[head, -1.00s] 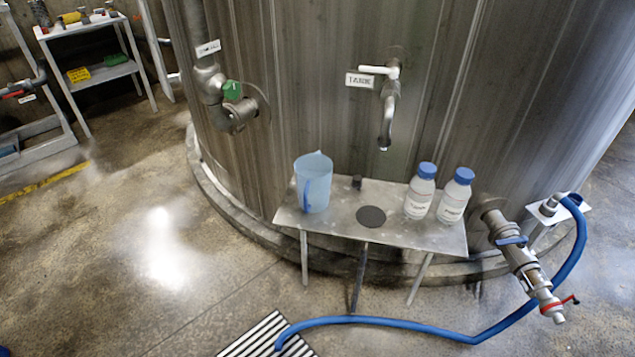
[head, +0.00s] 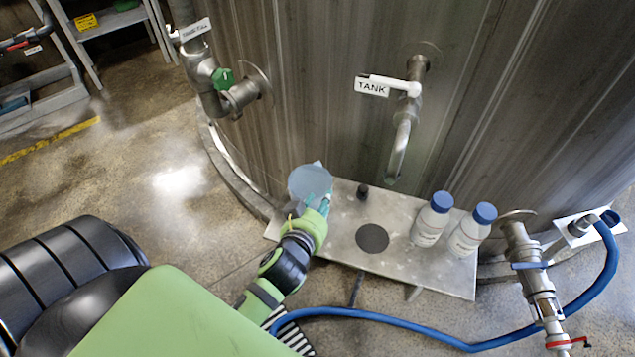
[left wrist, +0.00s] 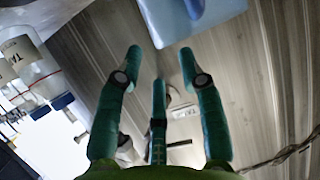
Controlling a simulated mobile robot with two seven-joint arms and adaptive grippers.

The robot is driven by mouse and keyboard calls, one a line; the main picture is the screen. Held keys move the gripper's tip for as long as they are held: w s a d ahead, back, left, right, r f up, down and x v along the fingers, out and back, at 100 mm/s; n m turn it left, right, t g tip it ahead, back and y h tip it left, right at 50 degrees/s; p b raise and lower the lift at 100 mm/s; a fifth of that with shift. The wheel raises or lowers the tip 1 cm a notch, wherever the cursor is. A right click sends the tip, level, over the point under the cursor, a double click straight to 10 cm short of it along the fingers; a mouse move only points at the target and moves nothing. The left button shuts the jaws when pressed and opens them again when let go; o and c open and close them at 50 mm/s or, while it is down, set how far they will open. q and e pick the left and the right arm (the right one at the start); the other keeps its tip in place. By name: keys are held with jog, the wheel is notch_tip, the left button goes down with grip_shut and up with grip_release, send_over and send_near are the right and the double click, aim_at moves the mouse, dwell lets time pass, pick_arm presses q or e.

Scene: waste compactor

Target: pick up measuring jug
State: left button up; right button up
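The measuring jug (head: 308,180) is translucent blue and stands on the left end of the metal shelf (head: 410,270) in front of the tank. My left gripper (head: 323,206), with green fingers, is at the jug's near right side and partly hides its lower part and handle. In the left wrist view, the left gripper (left wrist: 160,62) has its fingers spread with nothing between them. The blue jug (left wrist: 190,18) shows there just beyond the fingertips, cut off by the top edge. I cannot tell whether a finger touches it. My right gripper is not in view.
Two white bottles with blue caps, one (head: 432,220) left of the other (head: 472,230), stand on the shelf's right side. A tap (head: 402,130) hangs above the shelf. A blue hose (head: 400,322) runs along the floor in front. A valve pipe (head: 532,280) juts out at right.

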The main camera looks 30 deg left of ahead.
pick_arm(q)
jog(key=d+p+x, duration=0.1)
jog(key=x, duration=0.5)
jog(key=shift+w+a+f, duration=0.15)
jog(key=shift+w+a, duration=0.1)
jog(key=shift+a, duration=0.05)
jog(key=shift+c, duration=0.4)
grip_shut()
